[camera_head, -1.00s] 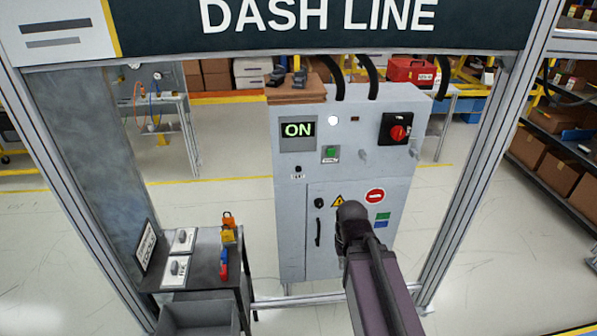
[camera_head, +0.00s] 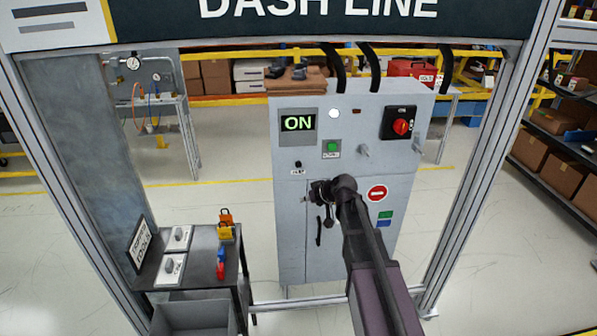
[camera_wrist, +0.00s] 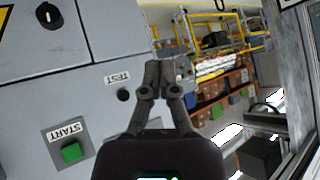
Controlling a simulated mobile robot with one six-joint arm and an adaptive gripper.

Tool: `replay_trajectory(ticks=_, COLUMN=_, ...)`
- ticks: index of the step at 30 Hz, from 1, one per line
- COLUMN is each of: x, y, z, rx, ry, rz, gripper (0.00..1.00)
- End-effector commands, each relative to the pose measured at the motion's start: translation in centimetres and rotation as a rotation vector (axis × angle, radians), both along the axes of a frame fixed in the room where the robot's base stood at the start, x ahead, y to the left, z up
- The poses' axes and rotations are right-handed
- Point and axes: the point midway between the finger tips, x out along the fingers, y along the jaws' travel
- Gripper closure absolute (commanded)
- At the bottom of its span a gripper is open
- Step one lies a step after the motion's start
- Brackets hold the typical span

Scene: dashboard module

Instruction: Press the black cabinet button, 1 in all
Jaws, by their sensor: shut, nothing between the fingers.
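The black button (camera_head: 298,164) is a small round knob on the grey cabinet (camera_head: 290,230), above a label at the left edge of its front. It also shows in the wrist view (camera_wrist: 124,95) beside a label reading TEST. My gripper (camera_head: 316,189) is in front of the cabinet, to the right of and below the button in the head view. In the wrist view my gripper's fingers (camera_wrist: 158,66) are together and empty. Their tips appear apart from the button, to its right. The exact distance to the panel is hard to tell.
A dark side table (camera_head: 205,250) with padlocks (camera_head: 225,222) stands at the left. Metal frame posts (camera_head: 470,170) flank the cabinet.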

Motion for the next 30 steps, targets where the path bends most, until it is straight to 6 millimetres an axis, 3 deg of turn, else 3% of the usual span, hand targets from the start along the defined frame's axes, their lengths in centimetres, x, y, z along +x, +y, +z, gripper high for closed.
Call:
replay_trajectory(ticks=1, x=1.8, y=0.1, z=-0.1, rx=0.019, ry=-0.043, rz=0.001, gripper=1.00)
replay_trajectory(ticks=3, x=3.4, y=0.2, z=0.4, rx=0.039, ry=-0.099, rz=-0.001, gripper=1.00)
replay_trajectory(ticks=9, x=6.0, y=0.2, z=1.3, rx=0.071, ry=-0.196, rz=-0.011, gripper=1.00)
replay_trajectory(ticks=30, x=7.0, y=0.2, z=1.6, rx=0.077, ry=-0.217, rz=-0.014, gripper=1.00)
